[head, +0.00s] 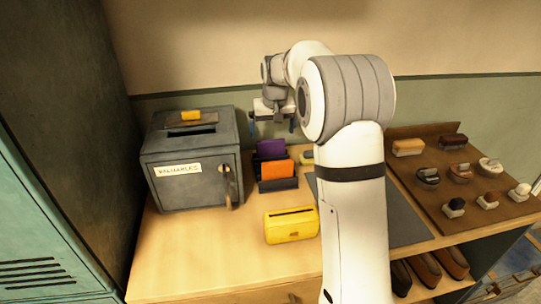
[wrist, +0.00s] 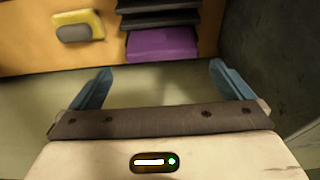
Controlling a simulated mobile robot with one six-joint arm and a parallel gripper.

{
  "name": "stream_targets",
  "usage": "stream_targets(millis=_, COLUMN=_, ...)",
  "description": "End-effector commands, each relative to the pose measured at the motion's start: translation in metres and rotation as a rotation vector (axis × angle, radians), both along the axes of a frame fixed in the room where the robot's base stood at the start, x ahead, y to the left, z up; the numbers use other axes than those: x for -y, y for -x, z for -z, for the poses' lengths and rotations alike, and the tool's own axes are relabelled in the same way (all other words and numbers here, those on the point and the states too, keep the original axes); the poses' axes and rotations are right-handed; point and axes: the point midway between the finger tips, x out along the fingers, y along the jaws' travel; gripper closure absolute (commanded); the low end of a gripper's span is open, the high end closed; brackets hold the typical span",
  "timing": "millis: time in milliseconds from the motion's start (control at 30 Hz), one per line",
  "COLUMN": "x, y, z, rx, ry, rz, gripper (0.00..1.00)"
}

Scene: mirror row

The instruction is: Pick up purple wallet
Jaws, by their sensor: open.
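The purple wallet (head: 270,149) stands in the back slot of a dark stepped holder (head: 278,185) on the wooden counter, behind an orange wallet (head: 277,170). In the wrist view the purple wallet (wrist: 162,44) lies at the upper middle, beside the holder's dark slats (wrist: 160,17). My gripper (head: 272,128) is above and behind the holder in the head view. In the wrist view its two blue fingers (wrist: 158,82) are spread wide and empty, with the purple wallet beyond their tips and apart from them. The wallet's lower part is hidden in the holder.
A grey valuables box (head: 190,165) with a yellow item (head: 191,116) on top stands left of the holder. A yellow slotted box (head: 291,225) sits in front. A yellow and grey item (wrist: 78,26) lies near the holder. A brush tray (head: 455,175) is right.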

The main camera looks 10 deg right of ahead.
Motion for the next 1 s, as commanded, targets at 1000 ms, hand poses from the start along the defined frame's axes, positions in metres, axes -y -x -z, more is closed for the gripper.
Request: stream_targets(millis=1000, x=-0.004, y=-0.019, z=0.077, rx=0.000, ry=0.000, rz=-0.002, gripper=0.09)
